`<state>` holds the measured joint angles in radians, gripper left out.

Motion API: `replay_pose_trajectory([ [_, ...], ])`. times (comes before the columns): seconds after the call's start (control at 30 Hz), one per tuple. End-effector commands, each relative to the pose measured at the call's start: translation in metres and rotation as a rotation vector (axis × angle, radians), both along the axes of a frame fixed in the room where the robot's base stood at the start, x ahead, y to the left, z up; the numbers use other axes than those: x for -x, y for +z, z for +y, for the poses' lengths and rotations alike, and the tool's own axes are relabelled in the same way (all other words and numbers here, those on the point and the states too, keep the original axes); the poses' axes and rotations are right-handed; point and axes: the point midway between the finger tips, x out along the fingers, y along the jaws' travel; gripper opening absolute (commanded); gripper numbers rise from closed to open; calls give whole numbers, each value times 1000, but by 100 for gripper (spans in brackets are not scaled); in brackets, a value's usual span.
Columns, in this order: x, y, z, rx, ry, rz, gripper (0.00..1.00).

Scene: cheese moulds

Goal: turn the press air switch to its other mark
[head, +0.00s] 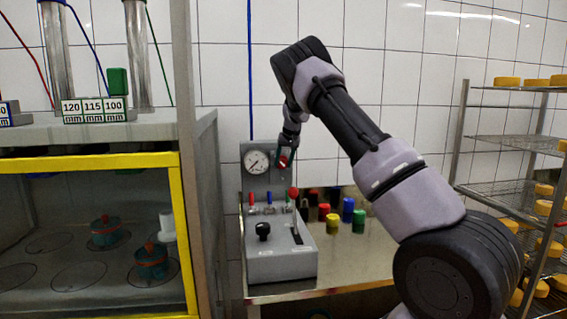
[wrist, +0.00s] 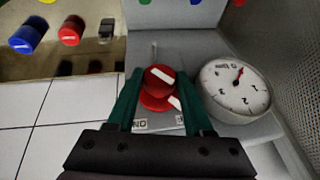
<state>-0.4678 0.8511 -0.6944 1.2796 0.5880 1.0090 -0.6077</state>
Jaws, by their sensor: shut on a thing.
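The press air switch is a red round knob with a white pointer bar, on the upright panel of the grey control box (head: 281,258). It shows in the head view (head: 283,162) beside the gauge, and in the wrist view (wrist: 158,78) between my fingers. My gripper (head: 288,153) has its green fingers on both sides of the knob, shut on it, also in the wrist view (wrist: 161,75). The pointer bar lies slanted in the wrist view. Part of a marking plate (wrist: 140,125) shows below the knob; the other mark is hidden by my gripper.
The pressure gauge (head: 257,162) is close beside the switch. Small coloured levers, a black knob (head: 263,231) and a slotted lever are on the box below. Coloured caps (head: 358,221) stand on the steel table. The yellow-framed press (head: 183,230) is left, a cheese rack (head: 490,137) right.

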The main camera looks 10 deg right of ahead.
Motion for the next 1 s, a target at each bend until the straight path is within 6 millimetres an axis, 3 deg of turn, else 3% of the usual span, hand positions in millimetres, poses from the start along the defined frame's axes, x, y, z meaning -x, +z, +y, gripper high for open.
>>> replay_pose_trajectory([
  [0.37, 0, 0, -7, -213, -7, -1, 0],
  [1.0, 0, -7, -13, -821, -6, 2, 0],
])
